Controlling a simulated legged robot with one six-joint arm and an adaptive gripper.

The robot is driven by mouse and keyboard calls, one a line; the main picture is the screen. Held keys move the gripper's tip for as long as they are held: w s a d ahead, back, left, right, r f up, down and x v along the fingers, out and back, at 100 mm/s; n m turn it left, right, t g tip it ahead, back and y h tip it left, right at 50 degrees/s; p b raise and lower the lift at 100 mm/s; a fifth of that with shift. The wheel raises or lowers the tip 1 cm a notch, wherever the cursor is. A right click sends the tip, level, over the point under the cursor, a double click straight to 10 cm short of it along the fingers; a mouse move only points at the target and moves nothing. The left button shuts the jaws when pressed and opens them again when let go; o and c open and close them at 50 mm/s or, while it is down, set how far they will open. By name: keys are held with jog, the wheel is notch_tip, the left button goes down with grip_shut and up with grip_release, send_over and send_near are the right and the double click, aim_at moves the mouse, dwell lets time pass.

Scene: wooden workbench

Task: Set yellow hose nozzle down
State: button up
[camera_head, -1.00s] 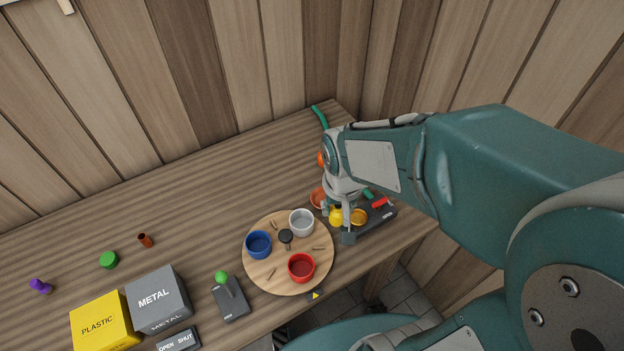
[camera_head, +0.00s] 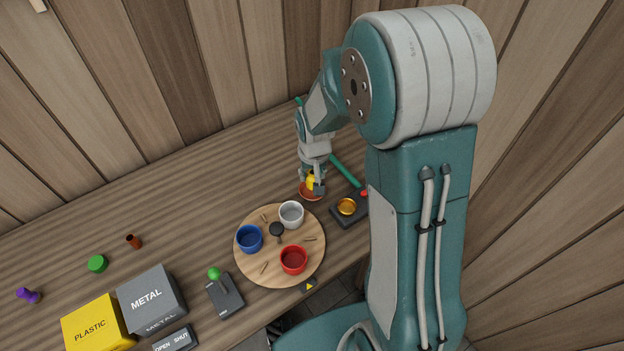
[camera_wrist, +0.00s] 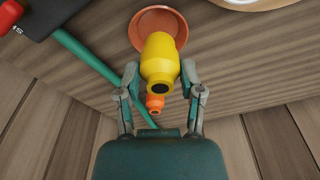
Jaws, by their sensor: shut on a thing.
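The yellow hose nozzle (camera_wrist: 159,58) is between the two fingers of my gripper (camera_wrist: 160,82) in the wrist view, with its orange end toward the wrist. In the head view my gripper (camera_head: 312,186) is shut on the yellow nozzle (camera_head: 311,180), which is partly hidden by the fingers. The nozzle is over or at an orange-brown dish (camera_head: 308,196), also seen in the wrist view (camera_wrist: 140,38). I cannot tell whether the nozzle touches the dish.
A dark box with a gold disc (camera_head: 347,207) stands right of the dish. A green hose (camera_head: 346,171) lies behind it. A round wooden board (camera_head: 262,272) with white, blue and red cups is to the left. The bench behind the board is clear.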

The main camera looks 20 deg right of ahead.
aim_at(312, 181)
jog(key=shift+w+a+f, duration=0.1)
jog(key=shift+w+f, duration=0.35)
jog(key=f, duration=0.3)
jog(key=shift+w+d+f, duration=0.1)
jog(key=shift+d+f, duration=0.1)
jog(key=shift+d, duration=0.1)
jog(key=shift+a+f, duration=0.1)
jog(key=o, duration=1.1)
jog(key=shift+c, duration=0.2)
